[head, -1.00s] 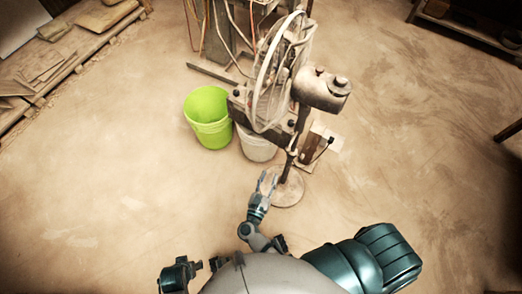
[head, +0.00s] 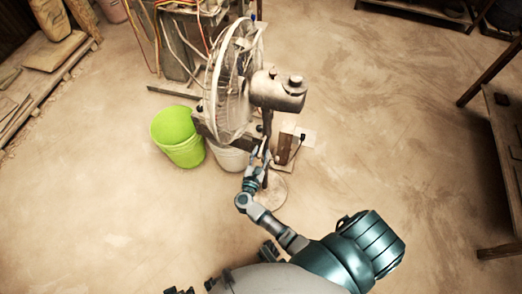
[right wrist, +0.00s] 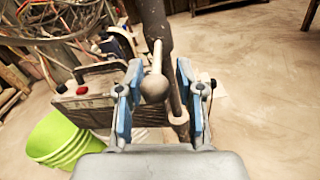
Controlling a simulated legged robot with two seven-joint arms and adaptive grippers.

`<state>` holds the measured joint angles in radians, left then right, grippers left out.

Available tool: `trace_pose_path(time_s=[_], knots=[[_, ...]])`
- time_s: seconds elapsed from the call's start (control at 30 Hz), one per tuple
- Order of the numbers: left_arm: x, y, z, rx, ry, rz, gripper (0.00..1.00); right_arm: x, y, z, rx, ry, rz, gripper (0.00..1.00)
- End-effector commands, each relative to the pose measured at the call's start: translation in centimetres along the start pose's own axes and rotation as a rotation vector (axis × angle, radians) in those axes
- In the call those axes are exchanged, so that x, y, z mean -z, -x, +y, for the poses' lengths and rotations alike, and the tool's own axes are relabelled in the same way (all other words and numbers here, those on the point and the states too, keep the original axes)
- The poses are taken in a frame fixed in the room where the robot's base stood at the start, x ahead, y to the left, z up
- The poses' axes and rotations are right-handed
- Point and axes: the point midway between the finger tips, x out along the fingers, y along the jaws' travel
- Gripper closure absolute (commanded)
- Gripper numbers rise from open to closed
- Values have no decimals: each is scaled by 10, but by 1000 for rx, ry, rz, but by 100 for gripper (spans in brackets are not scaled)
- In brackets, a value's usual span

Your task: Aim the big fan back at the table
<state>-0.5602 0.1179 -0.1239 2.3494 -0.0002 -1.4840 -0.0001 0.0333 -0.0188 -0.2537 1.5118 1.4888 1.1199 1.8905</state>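The big fan (head: 229,85) stands upright on a pole with a round base (head: 272,192) ahead of me. Its cage faces left and its motor housing (head: 278,91) sits on the right. My right gripper (head: 257,158) is beside the fan's pole, below the motor. In the right wrist view its blue-padded fingers are open, on either side of a round knob (right wrist: 153,87) on a thin rod. My left gripper cannot be made out.
A green bucket (head: 177,137) and a pale bucket (head: 228,157) stand left of the pole. A machine with hoses (head: 188,45) is behind the fan. A wooden table (head: 505,145) is at the right edge. The floor between is clear.

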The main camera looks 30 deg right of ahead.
Motion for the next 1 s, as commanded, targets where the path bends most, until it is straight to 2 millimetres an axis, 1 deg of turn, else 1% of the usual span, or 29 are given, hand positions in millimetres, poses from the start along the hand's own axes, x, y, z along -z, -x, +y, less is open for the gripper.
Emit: trace_pose_path(time_s=[0.03, 0.1, 0.2, 0.47, 0.5, 0.57, 0.6, 0.63, 1.0], knots=[[0, 0, 0, -1, 0, 1, 34, 0, -6, 1, -1, 1, -2, 64], [1, 0, 1, -2, 1, 2, 34, -1, -11, 2, -1, 3, -3, 64], [2, -1, 2, -5, 3, 3, 34, -1, -14, 3, -1, 4, -4, 64], [0, -3, 2, -5, 3, -3, 34, -1, -14, 4, -2, 6, -5, 64], [0, -3, 2, -4, 2, -4, 34, -1, -14, 4, -1, 5, -4, 69], [-1, -3, 1, -2, 0, -4, 34, -1, -15, 3, -1, 4, -3, 84], [-1, -3, 0, 0, -1, -5, 34, -1, -15, 3, -1, 3, -3, 94], [-1, -3, -1, 2, -2, -5, 34, -1, -15, 3, -2, 3, -3, 100], [0, -1, -1, 2, -5, 1, 34, 0, -17, 1, 1, 4, -3, 100]])
